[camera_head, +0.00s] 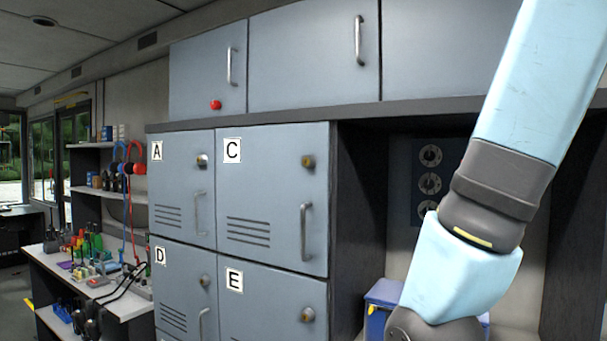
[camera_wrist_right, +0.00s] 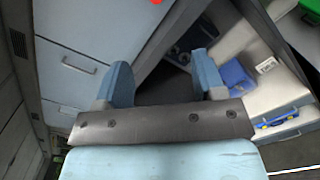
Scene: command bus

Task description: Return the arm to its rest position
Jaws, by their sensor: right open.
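My right arm (camera_head: 470,240) comes down from the upper right of the head view, in front of the open bay beside the lockers. Its gripper is outside the head view. In the right wrist view my right gripper (camera_wrist_right: 160,82) is open, its two blue fingers apart with nothing between them. My left gripper is in neither view.
Closed lockers marked A (camera_head: 182,185), C (camera_head: 270,195), D (camera_head: 185,290) and E (camera_head: 270,300) stand close ahead, with protruding handles. A blue box (camera_head: 383,293) sits in the bay, partly behind my arm. A cluttered workbench (camera_head: 125,308) stands at left.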

